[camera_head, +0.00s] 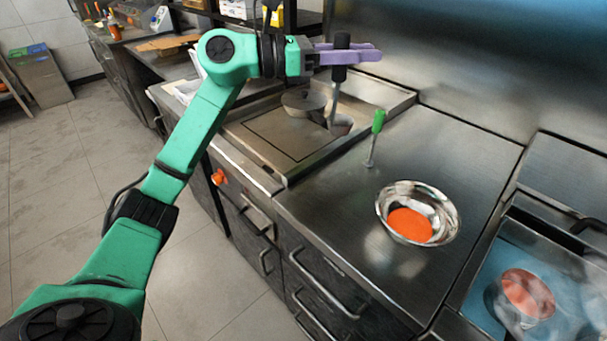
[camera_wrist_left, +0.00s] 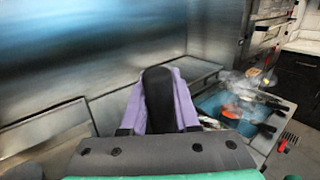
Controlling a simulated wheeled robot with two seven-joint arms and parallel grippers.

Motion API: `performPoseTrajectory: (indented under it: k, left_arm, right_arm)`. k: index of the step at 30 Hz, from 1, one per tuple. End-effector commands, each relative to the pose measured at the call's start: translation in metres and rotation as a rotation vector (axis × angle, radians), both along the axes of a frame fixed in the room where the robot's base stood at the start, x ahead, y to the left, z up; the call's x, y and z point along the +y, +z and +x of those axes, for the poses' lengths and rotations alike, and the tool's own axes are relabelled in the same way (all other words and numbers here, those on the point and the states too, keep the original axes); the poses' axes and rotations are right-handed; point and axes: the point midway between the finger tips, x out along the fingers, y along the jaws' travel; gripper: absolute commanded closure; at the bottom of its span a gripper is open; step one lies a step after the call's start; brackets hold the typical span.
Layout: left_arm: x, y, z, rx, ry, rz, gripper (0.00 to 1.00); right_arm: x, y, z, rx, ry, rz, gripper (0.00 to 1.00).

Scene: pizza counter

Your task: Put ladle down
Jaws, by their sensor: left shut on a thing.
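My left gripper (camera_head: 348,55), with purple fingers, is shut on the black handle of the ladle (camera_head: 336,98). The ladle hangs upright with its bowl low, over the right part of the recessed griddle (camera_head: 268,138); I cannot tell whether the bowl touches it. In the left wrist view the black handle of the ladle (camera_wrist_left: 159,100) stands between the purple fingers (camera_wrist_left: 184,104). The ladle's bowl is hidden in that view. My right gripper does not show.
A metal bowl with red sauce (camera_head: 448,222) stands on the steel counter (camera_head: 330,200). A green-handled tool (camera_head: 378,122) stands behind it. A lidded pan (camera_head: 303,101) sits on the griddle. A blue-floored bay (camera_head: 480,290) with a red-filled pot (camera_head: 527,294) is at lower right.

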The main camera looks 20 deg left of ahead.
Motion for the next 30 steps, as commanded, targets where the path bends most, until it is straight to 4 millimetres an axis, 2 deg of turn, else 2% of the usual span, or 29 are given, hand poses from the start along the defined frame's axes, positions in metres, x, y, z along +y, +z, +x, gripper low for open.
performPoseTrajectory:
  k: [1,6,9,12,17,21,30]
  left_arm:
    - [-0.001,-0.016,0.0,0.008,-0.002,-0.002,1.0]
    - [-0.001,-0.072,0.0,0.011,-0.002,-0.005,1.0]
    - [-0.001,-0.105,-0.001,0.012,0.0,-0.006,1.0]
    - [-0.001,-0.131,-0.001,0.008,0.001,-0.006,1.0]
    - [-0.001,-0.158,-0.001,0.006,0.001,-0.005,1.0]
    - [-0.001,-0.183,0.0,0.005,0.001,-0.004,1.0]
    - [-0.001,-0.189,0.0,-0.001,0.001,-0.001,1.0]
  right_arm:
    - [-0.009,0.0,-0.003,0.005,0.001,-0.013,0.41]
    - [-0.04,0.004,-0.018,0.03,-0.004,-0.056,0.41]
    - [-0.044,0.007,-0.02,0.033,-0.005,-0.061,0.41]
    - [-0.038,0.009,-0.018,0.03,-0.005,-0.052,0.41]
    - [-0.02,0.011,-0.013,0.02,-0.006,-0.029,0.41]
    - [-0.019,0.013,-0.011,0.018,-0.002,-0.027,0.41]
    - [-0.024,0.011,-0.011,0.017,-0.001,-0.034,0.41]
